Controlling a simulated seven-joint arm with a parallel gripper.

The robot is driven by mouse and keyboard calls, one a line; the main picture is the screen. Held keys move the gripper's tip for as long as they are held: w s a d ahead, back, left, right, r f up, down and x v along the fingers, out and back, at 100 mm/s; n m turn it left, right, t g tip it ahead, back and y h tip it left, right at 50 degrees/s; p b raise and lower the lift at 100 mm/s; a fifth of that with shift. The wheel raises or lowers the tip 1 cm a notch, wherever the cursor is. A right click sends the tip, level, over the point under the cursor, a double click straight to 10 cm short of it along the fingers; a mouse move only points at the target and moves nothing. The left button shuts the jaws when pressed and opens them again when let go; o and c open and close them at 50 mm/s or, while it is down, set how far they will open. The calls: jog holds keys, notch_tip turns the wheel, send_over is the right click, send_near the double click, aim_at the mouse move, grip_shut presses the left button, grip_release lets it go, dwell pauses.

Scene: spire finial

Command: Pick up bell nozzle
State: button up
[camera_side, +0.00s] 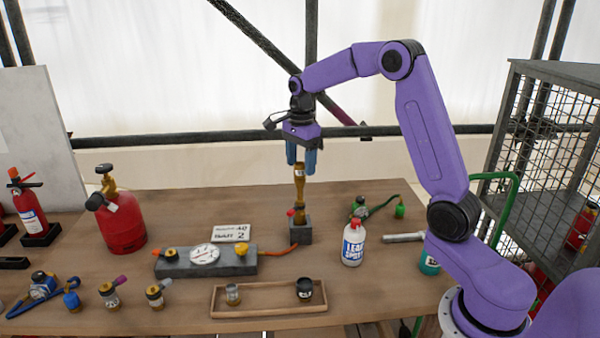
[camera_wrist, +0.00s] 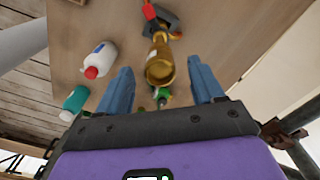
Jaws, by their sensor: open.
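A tall brass piece (camera_side: 299,190), apparently the bell nozzle, stands upright on a dark grey block (camera_side: 300,233) near the middle of the table. It bears a small white label near its top. My gripper (camera_side: 301,162) points down from above, with its blue fingers apart on either side of the brass top. In the wrist view the rounded brass end (camera_wrist: 160,66) shows between the open fingers (camera_wrist: 163,80), with a gap on both sides. Whether a finger touches it cannot be told. The lower joint of the brass stack is partly unclear.
A gauge block (camera_side: 205,262) lies left, with an orange hose reaching toward the grey block. A wooden tray (camera_side: 270,311) holds two small fittings in front. A red cylinder (camera_side: 123,227) stands farther left.

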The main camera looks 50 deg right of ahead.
jog(key=shift+f, duration=1.45)
jog(key=shift+c, duration=0.3)
jog(key=c, duration=1.1)
jog(key=shift+c, duration=0.2)
jog(key=shift+r, duration=0.1)
